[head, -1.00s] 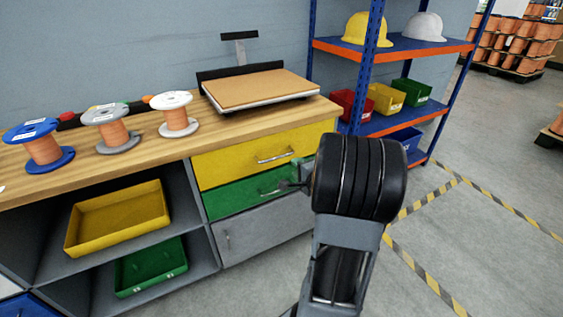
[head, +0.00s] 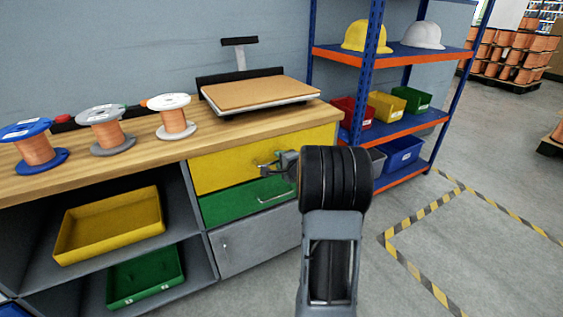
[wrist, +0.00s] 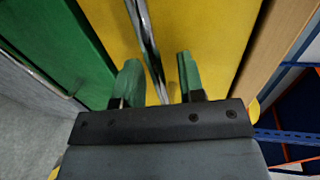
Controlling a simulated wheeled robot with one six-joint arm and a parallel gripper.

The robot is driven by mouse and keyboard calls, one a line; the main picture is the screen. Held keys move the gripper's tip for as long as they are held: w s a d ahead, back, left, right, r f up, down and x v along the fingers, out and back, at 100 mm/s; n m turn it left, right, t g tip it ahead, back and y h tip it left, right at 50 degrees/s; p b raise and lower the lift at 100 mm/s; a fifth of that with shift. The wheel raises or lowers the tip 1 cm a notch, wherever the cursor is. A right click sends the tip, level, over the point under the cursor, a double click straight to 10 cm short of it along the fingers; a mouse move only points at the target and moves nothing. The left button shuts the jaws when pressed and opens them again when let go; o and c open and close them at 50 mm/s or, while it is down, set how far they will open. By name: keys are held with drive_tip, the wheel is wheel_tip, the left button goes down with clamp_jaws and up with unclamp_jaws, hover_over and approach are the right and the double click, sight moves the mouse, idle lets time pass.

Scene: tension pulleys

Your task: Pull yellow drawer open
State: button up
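The yellow drawer (head: 222,168) is the top drawer under the wooden worktop, and its front looks flush with the bench. In the wrist view the yellow front (wrist: 215,40) fills the middle, and its metal bar handle (wrist: 147,40) runs between my two green fingertips. My gripper (wrist: 157,80) is open, with a finger on each side of the handle and a gap visible on both sides. In the head view my gripper (head: 268,168) is at the yellow drawer's front and covers most of the handle.
The green drawer (head: 225,205) with its own bar handle is just below, and a grey door (head: 250,240) is under that. A blue shelf rack (head: 395,120) stands to the right. The floor in front right is clear, with striped tape.

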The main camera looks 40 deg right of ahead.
drive_tip(key=shift+c, duration=0.4)
clamp_jaws()
